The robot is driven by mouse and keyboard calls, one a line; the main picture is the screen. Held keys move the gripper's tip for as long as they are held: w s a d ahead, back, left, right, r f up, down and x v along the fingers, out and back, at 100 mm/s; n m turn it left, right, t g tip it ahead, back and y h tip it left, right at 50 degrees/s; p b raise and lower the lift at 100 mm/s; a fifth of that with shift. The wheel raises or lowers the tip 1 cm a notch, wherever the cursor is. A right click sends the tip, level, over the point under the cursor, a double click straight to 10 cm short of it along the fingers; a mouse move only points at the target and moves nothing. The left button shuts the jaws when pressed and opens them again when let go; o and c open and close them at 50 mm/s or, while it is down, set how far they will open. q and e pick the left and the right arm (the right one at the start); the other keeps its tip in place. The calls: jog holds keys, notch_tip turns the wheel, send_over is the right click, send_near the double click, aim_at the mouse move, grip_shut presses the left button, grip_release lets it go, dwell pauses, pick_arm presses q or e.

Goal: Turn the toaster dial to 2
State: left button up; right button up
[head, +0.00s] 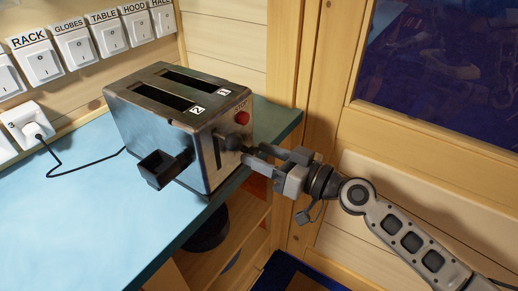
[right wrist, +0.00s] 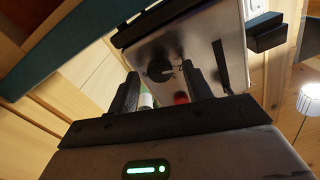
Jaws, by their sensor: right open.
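The metal toaster (head: 150,125) stands on the blue counter, with two slots on top labelled 2 and 1. My right gripper (head: 246,152) is open at the front panel. In the right wrist view its fingers (right wrist: 162,70) stand on either side of the dial; contact cannot be told. My left gripper is not in view.
Labelled switches (head: 45,68) line the wall, and a plug (head: 38,128) with a black cord sits at left. A wooden wall and window frame stand close on the right. A dark round object (head: 207,232) is below the counter.

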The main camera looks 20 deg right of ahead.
jog(key=c, duration=1)
jog(key=shift+m, duration=0.9)
jog(key=shift+m+b, duration=0.35)
jog(key=shift+m, duration=1.85)
jog(key=o, duration=1)
